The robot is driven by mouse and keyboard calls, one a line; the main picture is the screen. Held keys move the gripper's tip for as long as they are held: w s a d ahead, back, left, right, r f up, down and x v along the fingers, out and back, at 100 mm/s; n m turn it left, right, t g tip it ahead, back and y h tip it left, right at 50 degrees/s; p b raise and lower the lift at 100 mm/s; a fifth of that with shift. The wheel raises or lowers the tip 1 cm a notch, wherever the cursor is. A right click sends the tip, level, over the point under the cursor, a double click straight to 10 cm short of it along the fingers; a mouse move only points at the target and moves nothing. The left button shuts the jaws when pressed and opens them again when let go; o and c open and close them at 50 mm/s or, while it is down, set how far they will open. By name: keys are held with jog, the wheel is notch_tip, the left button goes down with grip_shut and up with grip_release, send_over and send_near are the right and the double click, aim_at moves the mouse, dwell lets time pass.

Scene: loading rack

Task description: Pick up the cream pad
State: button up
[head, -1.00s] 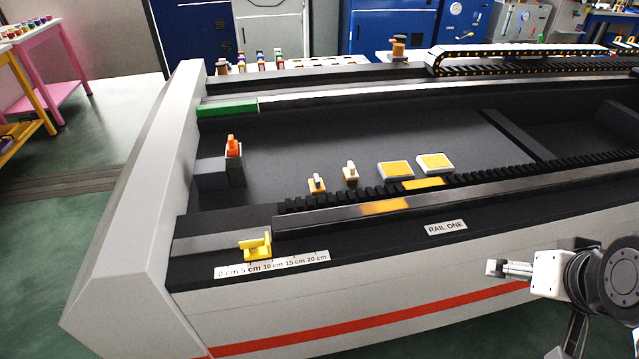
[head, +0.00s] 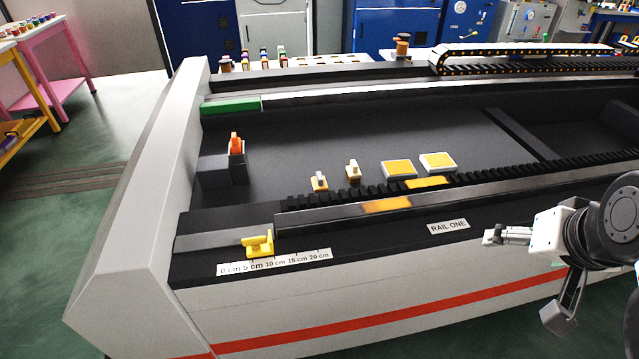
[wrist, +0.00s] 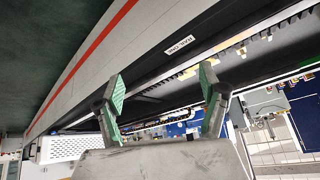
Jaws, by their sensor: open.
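Two flat pads with pale, cream-white edges and yellow-orange tops lie in the dark trough in the head view: a left pad (head: 399,169) and a right pad (head: 437,162). I cannot tell which one is the cream pad. In the head view my arm is at the right, outside the trough, well away from the pads.
A toothed black rack (head: 470,177) runs along the trough's near side. A grey-black holder with an orange piece (head: 236,145) stands at the left. A yellow bracket (head: 260,243) sits by the ruler strip (head: 275,262). The trough floor (head: 310,135) behind the pads is clear.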

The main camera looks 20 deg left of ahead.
jog(key=w+a+r+m+g, duration=0.1)
jog(key=w+a+r+m, duration=0.1)
jog(key=w+a+r, duration=0.3)
jog(key=w+a+m+g, duration=0.1)
jog(key=w+a, duration=0.2)
jog(key=w, duration=0.5)
jog(key=m+g+b, duration=0.2)
jog(key=m+g, duration=0.3)
jog(key=m, duration=0.3)
send_over(320, 175)
notch_tip(320, 175, down, 18)
jog(key=f, duration=0.8)
jog(key=shift+w+d, duration=0.1)
jog(key=shift+d, duration=0.2)
jog(key=shift+s+a+f+b, duration=0.1)
jog(key=shift+a+f+b, duration=0.05)
jog(key=shift+f, duration=1.15)
jog(key=shift+s+a+f+b, duration=0.1)
jog(key=shift+a+f+b, duration=0.05)
jog(key=shift+f, duration=1.15)
jog(key=shift+c, duration=0.2)
